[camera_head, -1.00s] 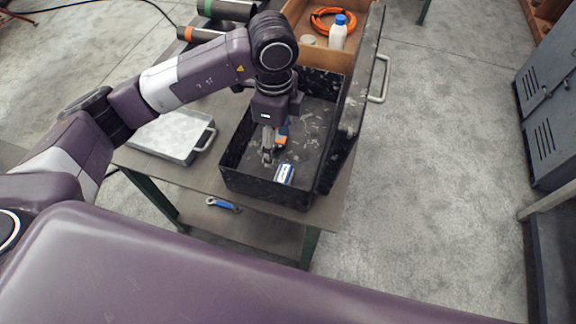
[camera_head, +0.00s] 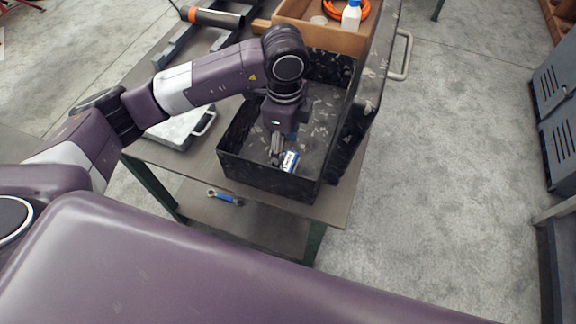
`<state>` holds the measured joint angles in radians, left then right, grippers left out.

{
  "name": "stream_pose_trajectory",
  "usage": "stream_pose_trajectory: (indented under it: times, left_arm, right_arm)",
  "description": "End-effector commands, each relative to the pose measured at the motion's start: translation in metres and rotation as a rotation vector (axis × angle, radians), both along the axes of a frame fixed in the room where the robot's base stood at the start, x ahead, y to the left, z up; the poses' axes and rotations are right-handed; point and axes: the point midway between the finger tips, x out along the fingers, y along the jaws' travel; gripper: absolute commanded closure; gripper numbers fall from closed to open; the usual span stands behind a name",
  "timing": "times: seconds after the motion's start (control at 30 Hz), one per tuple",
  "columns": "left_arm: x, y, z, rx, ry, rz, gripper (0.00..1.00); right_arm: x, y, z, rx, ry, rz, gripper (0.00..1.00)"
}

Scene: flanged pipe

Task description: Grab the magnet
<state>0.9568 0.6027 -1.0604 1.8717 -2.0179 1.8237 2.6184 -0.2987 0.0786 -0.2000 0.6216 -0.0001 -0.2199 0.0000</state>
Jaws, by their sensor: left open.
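A small blue and white object (camera_head: 290,161), which may be the magnet, lies on the floor of an open black box (camera_head: 262,178) near its front wall. My left gripper (camera_head: 277,160) reaches down into the box, fingers pointing down, just left of this object. It is open. I cannot tell whether a finger touches the object. A bit of blue (camera_head: 291,135) shows behind the gripper, mostly hidden. My right gripper is not in view.
The box's raised lid (camera_head: 362,100) stands on the right. A wooden tray (camera_head: 325,37) with a white bottle (camera_head: 351,16) and orange coil is behind. A grey case (camera_head: 180,130) lies left. A blue wrench (camera_head: 225,197) lies on the lower shelf.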

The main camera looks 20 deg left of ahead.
Motion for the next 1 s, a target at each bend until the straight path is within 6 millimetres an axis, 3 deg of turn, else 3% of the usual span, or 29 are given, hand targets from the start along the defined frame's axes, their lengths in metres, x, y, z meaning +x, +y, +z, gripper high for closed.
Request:
stream_pose_trajectory:
  times: [0.27,0.4,0.7,1.0]
  left_arm:
    - [-0.004,-0.007,-0.033,0.001,0.004,-0.001,0.41]
    - [-0.003,-0.007,-0.052,0.0,0.001,0.0,0.41]
    - [-0.002,-0.007,-0.058,0.0,-0.001,-0.001,0.42]
    - [-0.002,-0.007,-0.058,0.0,-0.001,0.0,0.75]
  right_arm:
    - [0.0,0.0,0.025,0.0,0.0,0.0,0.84]
    - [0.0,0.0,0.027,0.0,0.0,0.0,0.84]
    - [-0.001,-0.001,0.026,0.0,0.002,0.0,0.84]
    - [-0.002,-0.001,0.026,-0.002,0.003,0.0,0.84]
